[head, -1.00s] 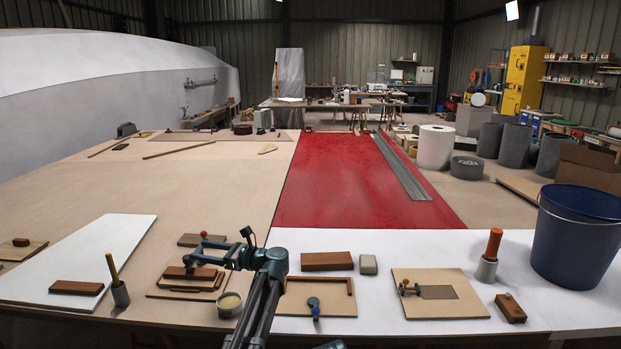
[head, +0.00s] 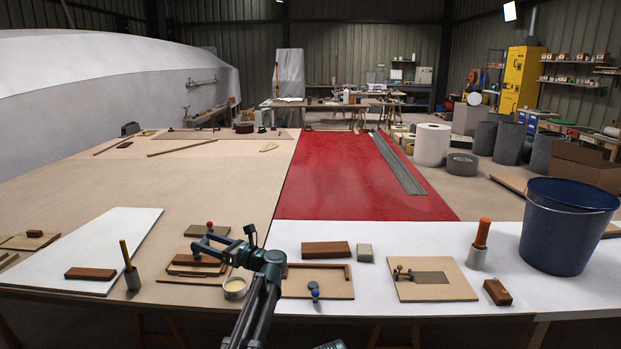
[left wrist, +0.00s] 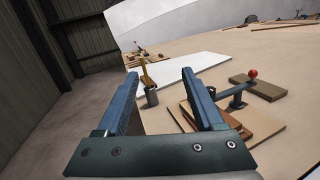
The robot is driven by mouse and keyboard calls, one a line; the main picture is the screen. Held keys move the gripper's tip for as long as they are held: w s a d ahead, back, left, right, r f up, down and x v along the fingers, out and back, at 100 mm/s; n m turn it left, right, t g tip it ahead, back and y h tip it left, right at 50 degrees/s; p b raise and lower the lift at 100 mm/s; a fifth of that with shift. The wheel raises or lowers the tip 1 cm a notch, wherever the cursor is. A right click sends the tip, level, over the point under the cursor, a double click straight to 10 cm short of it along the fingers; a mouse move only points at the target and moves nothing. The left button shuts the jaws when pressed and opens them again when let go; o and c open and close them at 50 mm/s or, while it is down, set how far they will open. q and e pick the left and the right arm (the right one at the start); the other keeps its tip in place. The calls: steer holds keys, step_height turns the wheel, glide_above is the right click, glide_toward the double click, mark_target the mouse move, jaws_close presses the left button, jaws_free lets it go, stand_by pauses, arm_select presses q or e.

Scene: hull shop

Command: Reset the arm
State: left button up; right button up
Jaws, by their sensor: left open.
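My left arm rises from the bottom middle of the head view and bends at a teal joint. Its gripper (head: 206,246) points left, above the front of the bench, near a small stack of brown wooden blocks (head: 196,261). In the left wrist view the two blue fingers (left wrist: 160,75) stand wide apart with nothing between them. Beyond them are a grey cup with a yellow-handled tool (left wrist: 152,96) and, to the right, the wooden stack and a red-knobbed clamp (left wrist: 252,74). My right gripper is not in view.
The red sheet (head: 345,180) behind is mostly clear.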

arm_select(q)
steer(key=w+d+r+m+t+h, duration=0.2)
steer(key=d+m+t+h, duration=0.35)
steer(key=m, duration=0.45)
steer(key=w+d+r+m+t+h, duration=0.15)
steer(key=d+m+t+h, duration=0.25)
steer(key=m+t, duration=0.4)
steer(key=s+d+f+m+g+h, duration=0.5)
steer(key=d+f+m+h, duration=0.5)
steer(key=m, duration=0.7)
steer(key=s+f+m+g+h, duration=0.1)
steer(key=s+f+m+g, duration=0.8)
steer(key=s+f, duration=0.5)
steer(key=s+a+f+m+g+y, duration=0.1)
steer(key=s+a+m+g+y, duration=0.15)
steer(key=s, duration=0.65)
steer(key=s+a+f+m+g+y, duration=0.15)
steer(key=s+a+g, duration=0.25)
steer(key=s, duration=0.4)
steer(key=s+d+r+m+p, duration=0.4)
steer(key=s+d+r+p, duration=0.1)
steer(key=d+r+p, duration=0.6)
step_height(320, 180, up, 2)
steer(key=p, duration=0.3)
steer(key=shift+r, duration=0.25)
